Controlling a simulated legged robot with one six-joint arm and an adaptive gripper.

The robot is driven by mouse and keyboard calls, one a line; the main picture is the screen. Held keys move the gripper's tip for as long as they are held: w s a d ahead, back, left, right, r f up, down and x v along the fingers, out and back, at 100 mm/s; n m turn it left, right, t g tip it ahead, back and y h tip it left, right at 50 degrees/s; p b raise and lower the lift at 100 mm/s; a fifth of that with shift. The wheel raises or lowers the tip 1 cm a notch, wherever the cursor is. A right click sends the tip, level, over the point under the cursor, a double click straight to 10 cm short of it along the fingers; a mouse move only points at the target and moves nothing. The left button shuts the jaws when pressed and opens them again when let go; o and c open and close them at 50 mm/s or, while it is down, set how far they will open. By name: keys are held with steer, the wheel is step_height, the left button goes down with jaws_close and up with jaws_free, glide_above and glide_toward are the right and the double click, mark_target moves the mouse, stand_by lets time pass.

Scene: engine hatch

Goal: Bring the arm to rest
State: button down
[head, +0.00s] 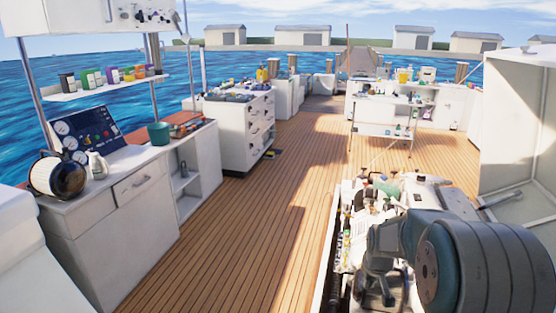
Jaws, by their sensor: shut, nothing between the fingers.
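My arm (470,262) fills the lower right of the head view, its thick grey rounded joint nearest the camera. My gripper (378,288), grey and dark, hangs just left of that joint, small and partly hidden by it. It is shut and empty. It is in front of the open engine hatch (345,215), where white and dark engine parts show. I cannot tell how far the gripper is above these parts.
A raised white hatch lid (520,130) stands at the right. A white counter (130,200) with a gauge panel (85,135) is at the left. A shelf cart (385,125) and a drawer cabinet (235,125) stand farther back. The wooden deck (240,230) between is clear.

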steer(key=s+a+r, duration=0.3)
steer(key=s+r, duration=0.3)
steer(key=r, duration=0.2)
steer(key=s+a+r+t, duration=0.1)
steer(key=s+a+r, duration=0.2)
steer(key=s, duration=0.8)
steer(key=s+a+r+m+t, duration=0.1)
steer(key=s+a+r, duration=0.2)
steer(key=s, duration=0.9)
step_height(320, 180, up, 4)
steer(key=shift+f+t+y, duration=0.2)
steer(key=shift+t+y, duration=0.1)
